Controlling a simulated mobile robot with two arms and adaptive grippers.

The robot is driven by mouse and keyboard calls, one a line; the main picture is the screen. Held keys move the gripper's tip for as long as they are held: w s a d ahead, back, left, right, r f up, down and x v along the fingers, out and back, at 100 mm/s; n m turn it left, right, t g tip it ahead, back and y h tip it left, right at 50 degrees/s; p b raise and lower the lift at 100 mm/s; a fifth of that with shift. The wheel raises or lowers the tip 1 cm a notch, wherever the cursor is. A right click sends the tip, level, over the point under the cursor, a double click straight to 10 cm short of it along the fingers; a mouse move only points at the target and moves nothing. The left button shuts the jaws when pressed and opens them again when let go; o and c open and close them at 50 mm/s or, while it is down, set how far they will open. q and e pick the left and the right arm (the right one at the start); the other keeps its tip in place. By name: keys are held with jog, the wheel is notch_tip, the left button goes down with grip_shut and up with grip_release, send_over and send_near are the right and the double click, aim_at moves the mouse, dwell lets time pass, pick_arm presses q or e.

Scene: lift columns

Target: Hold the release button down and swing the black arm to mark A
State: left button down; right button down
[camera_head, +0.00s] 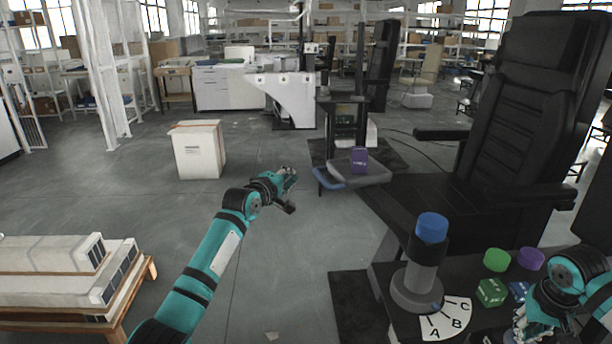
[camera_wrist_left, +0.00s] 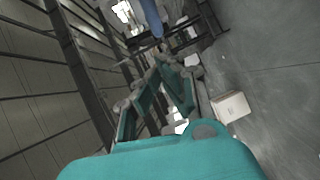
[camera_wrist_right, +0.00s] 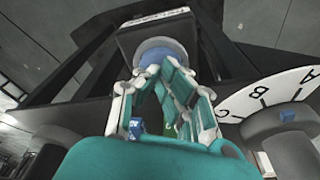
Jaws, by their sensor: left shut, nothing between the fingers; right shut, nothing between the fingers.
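In the head view a grey upright post (camera_head: 421,277) with a black upper section (camera_head: 430,246) and a blue cap (camera_head: 432,227) stands on a round grey base. A white dial (camera_head: 447,318) lettered A, B, C lies beside the base, with a small blue mark at its inner edge; I cannot tell which letter it points at. I cannot clearly tell the black arm apart. My right gripper (camera_head: 524,325) is shut and empty, right of the dial. In the right wrist view a blue round part (camera_wrist_right: 160,50) is beyond its fingers, contact unclear. My left gripper (camera_head: 289,186) is shut and empty over open floor.
A green cube (camera_head: 491,293), a blue cube (camera_head: 518,291), a green cylinder (camera_head: 497,260) and a purple cylinder (camera_head: 531,259) lie near my right gripper. A black chair (camera_head: 530,120) stands behind. A white box (camera_head: 198,149) is on the floor left, with clear floor around it.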

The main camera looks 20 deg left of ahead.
aim_at(315, 171)
pick_arm(q)
jog(key=shift+w+d+f, duration=0.2)
jog(key=shift+w+d, duration=0.35)
jog(key=shift+w, duration=0.25)
jog(key=shift+w+d+f, duration=0.15)
jog(key=shift+w+d, duration=0.4)
jog(key=shift+w, duration=0.2)
jog(key=shift+w+d+f, duration=0.2)
jog(key=shift+w+d, duration=0.35)
jog(key=shift+w, duration=0.35)
jog(key=shift+w+d, duration=0.5)
jog(key=shift+w, duration=0.2)
jog(key=shift+w+d, duration=0.45)
jog(key=shift+w, duration=0.25)
jog(key=shift+a, duration=0.15)
